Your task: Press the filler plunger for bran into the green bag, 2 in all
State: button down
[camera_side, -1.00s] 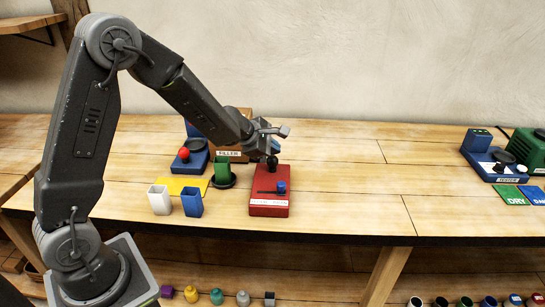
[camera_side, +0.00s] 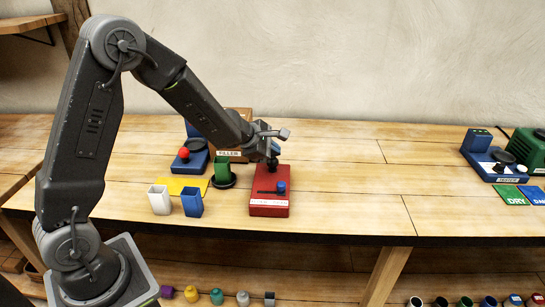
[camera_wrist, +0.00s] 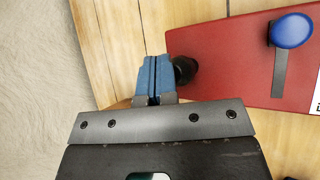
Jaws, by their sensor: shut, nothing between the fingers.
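My gripper (camera_side: 274,157) is shut and empty, just above the far end of the red box. In the wrist view its blue fingertips (camera_wrist: 154,75) are together, beside a black knob (camera_wrist: 185,70) at the box's edge; I cannot tell whether they touch it. The red box (camera_side: 269,204) has a blue knob (camera_side: 281,187) on a dark slot and a white label too small to read. The green bag (camera_side: 222,167) stands upright on a round black dish (camera_side: 230,183), left of my gripper. The brown box labelled FILLER (camera_side: 229,154) is behind it, partly hidden by my arm.
A white cup (camera_side: 160,200) and a blue cup (camera_side: 192,203) stand near the front edge. A blue device with a red knob (camera_side: 184,153) is behind them, near a yellow mat (camera_side: 176,186). The bench right of the red box is clear up to another blue device (camera_side: 490,165).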

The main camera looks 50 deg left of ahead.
aim_at(273, 159)
jog(key=shift+f, duration=0.6)
dwell(0.6)
jog(key=shift+r, duration=1.4)
jog(key=shift+r, duration=2.5)
jog(key=shift+r, duration=1.95)
jog(key=shift+f, duration=0.1)
